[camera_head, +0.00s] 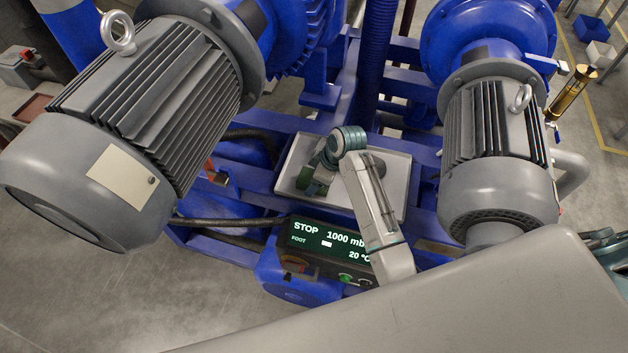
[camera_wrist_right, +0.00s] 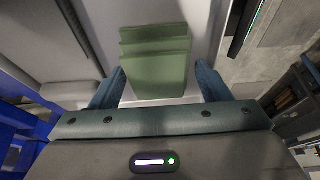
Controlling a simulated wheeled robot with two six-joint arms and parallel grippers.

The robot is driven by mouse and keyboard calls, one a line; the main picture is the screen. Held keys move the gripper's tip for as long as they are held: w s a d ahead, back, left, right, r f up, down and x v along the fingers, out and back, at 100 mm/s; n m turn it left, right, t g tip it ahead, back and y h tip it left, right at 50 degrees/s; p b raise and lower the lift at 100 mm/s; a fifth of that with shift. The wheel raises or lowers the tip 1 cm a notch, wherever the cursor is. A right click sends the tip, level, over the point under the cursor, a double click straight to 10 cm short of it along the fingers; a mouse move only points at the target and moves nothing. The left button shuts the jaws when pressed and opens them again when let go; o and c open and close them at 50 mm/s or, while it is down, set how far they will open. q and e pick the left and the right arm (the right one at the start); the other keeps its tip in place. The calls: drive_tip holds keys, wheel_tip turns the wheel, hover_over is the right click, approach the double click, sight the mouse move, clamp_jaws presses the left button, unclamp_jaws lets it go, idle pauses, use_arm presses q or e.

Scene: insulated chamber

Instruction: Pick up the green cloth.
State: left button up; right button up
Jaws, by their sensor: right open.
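The green cloth (camera_wrist_right: 155,70) lies folded in several layers in the right wrist view, between the two blue-grey fingers of my right gripper (camera_wrist_right: 160,72). The fingers are spread wide, one on each side of the cloth, with a gap on both sides. In the head view my right gripper (camera_head: 318,175) is over a pale tray (camera_head: 397,165), and the wrist hides part of the tray. A green patch shows there, but I cannot tell cloth from finger.
Large grey motors stand left (camera_head: 150,110) and right (camera_head: 497,150) of the tray. A dark display panel (camera_head: 325,240) reading STOP sits in front of it. Blue frame beams surround the tray. Free floor (camera_head: 90,290) shows at the lower left.

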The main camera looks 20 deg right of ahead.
drive_tip(key=shift+f, duration=0.1)
drive_tip(key=c, duration=0.7)
wheel_tip(320, 180, up, 10)
drive_tip(key=b, duration=0.3)
drive_tip(key=shift+f+b, duration=0.1)
drive_tip(key=shift+b, duration=0.2)
drive_tip(key=shift+c, duration=0.2)
drive_tip(key=shift+r, duration=0.35)
drive_tip(key=shift+o, duration=1)
drive_tip(key=shift+c, duration=0.6)
